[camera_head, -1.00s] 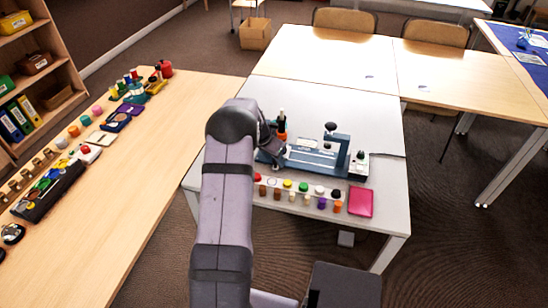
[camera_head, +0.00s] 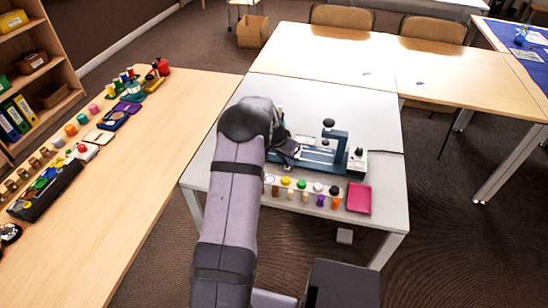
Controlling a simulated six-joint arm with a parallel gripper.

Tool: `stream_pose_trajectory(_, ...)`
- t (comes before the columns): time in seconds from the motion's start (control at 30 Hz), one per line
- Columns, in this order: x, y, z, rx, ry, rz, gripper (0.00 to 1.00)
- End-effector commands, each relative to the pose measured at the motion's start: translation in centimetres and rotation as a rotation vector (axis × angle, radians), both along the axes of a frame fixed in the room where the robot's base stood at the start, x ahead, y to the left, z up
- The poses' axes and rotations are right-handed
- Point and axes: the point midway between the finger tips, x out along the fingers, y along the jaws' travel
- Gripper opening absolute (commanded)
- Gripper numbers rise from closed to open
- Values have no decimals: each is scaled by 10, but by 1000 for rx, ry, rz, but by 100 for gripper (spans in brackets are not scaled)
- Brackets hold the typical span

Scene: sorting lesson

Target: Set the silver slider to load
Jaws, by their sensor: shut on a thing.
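The blue-based device (camera_head: 336,165) stands on the grey-white table, with a silver rail or plate (camera_head: 312,155) along its top and a blue upright with a black knob (camera_head: 328,123) towards its right. My gripper (camera_head: 289,152) is low at the left part of the device, shut on what appears to be the silver slider. My arm hides the device's left end, and the fingertips and the slider itself are too small and covered to make out. The slider's marks, including load, cannot be read.
A row of small coloured pegs or jars (camera_head: 303,191) stands in front of the device, with a pink tray (camera_head: 359,198) to their right. A white box with a dark knob (camera_head: 357,160) is at the device's right end. The wooden table (camera_head: 130,190) at left holds several items.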

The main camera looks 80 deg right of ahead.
Motion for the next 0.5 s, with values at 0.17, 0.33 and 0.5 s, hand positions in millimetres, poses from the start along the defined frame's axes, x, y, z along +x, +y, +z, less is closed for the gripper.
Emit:
stream_pose_trajectory(0.17, -31, 0, 1, -2, -1, -4, 0)
stream_pose_trajectory(0.33, -35, 0, 1, -2, 0, -1, 0)
stream_pose_trajectory(0.5, -34, 0, 1, -2, 0, 0, 0)
